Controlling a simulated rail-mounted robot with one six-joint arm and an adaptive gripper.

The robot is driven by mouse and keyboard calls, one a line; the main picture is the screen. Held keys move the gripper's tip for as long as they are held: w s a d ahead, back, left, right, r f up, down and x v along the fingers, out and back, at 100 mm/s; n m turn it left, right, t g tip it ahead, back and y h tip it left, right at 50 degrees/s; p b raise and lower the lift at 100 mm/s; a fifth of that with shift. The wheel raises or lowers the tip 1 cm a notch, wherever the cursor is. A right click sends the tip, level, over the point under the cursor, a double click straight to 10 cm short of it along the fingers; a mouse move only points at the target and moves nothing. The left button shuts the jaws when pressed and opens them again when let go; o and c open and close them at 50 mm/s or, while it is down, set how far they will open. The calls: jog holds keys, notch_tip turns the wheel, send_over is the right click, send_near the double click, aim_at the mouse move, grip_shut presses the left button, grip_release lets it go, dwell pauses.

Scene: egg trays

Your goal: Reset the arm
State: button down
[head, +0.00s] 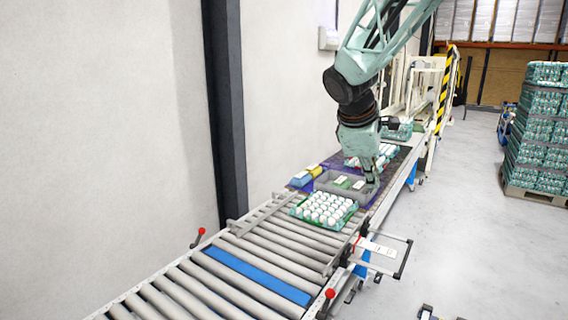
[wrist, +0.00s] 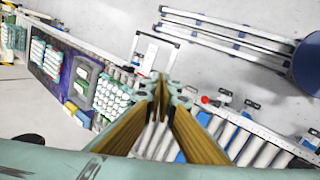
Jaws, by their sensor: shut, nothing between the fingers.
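My gripper (head: 372,184) hangs from my arm above the right side of the conveyor line in the head view, close to a grey crate. In the wrist view my gripper (wrist: 160,82) shows its two long fingers meeting at the tips, shut and empty. A green tray of white eggs (head: 324,209) sits on the conveyor just in front of the grey crate (head: 330,186). It also shows in the wrist view (wrist: 112,92), left of the fingertips. My arm partly hides another egg tray (head: 362,162) behind the crate.
Blue and yellow packages (head: 301,179) lie left of the crate. The roller conveyor (head: 240,262) runs to the front, with metal guide rails at its sides. A wall and dark post (head: 226,110) stand left. Stacked egg trays (head: 543,135) stand right, with clear floor between.

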jog(key=s+d+r+m, duration=0.1)
jog(key=s+r+m, duration=0.3)
jog(key=s, duration=1)
jog(key=s+a+f+m+y, duration=0.1)
jog(key=s+m, duration=0.3)
jog(key=s, duration=1.3)
jog(key=s+a+f+m+y, duration=0.2)
jog(key=s+a+m+y, duration=0.1)
jog(key=s, duration=1.5)
jog(key=shift+s+a+f+m+g, duration=0.15)
jog(key=shift+a+f+m+g, duration=0.3)
jog(key=shift+m, duration=0.75)
jog(key=shift+r, duration=0.15)
